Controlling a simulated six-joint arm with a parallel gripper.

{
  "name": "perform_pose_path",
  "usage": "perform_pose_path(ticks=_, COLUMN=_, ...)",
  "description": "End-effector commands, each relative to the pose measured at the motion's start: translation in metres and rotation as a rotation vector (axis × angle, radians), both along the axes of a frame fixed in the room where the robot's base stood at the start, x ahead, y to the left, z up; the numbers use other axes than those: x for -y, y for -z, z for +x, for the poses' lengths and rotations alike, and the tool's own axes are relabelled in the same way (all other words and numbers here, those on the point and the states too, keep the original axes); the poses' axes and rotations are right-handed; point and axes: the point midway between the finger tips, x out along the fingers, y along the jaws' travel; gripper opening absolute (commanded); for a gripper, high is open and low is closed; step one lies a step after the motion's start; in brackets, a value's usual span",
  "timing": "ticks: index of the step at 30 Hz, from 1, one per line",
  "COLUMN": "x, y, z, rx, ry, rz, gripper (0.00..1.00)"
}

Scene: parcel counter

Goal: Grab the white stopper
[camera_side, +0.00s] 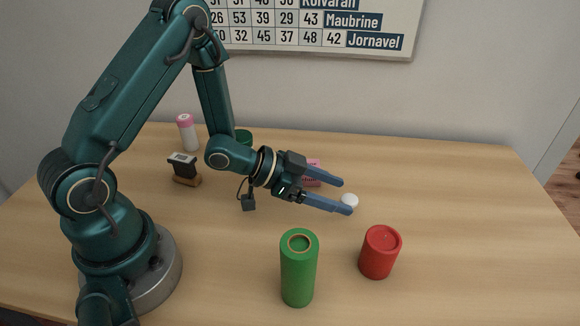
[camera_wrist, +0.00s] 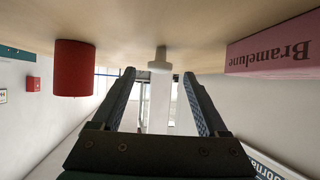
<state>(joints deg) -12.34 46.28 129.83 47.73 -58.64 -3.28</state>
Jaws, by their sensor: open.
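The white stopper (camera_side: 349,200) is on the wooden counter, just at the fingertips of my gripper (camera_side: 345,195) in the side view. A blue finger partly covers it there. In the wrist view the white stopper (camera_wrist: 160,62) has a wide flat part and a narrower stem, and appears ahead, centred between the two fingers of my gripper (camera_wrist: 158,72). The fingers are apart and nothing is held. They point nearly level, low over the counter.
A red cylinder (camera_side: 380,252) and a taller green cylinder (camera_side: 298,268) stand in front. A pink box (camera_side: 313,172) lies behind my gripper. A black stamp (camera_side: 185,168), a pink-capped white tube (camera_side: 187,132) and a green item (camera_side: 243,136) stand farther back. The counter's right side is clear.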

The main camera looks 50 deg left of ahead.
Motion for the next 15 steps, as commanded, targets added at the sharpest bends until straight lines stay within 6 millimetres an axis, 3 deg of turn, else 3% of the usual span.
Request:
perform_pose_path(ticks=6, x=0.014, y=0.013, z=0.019, rx=0.000, ry=0.003, rz=0.001, gripper=0.77)
perform_pose_path(ticks=15, x=0.019, y=0.018, z=0.027, rx=0.000, ry=-0.001, rz=0.000, gripper=0.77)
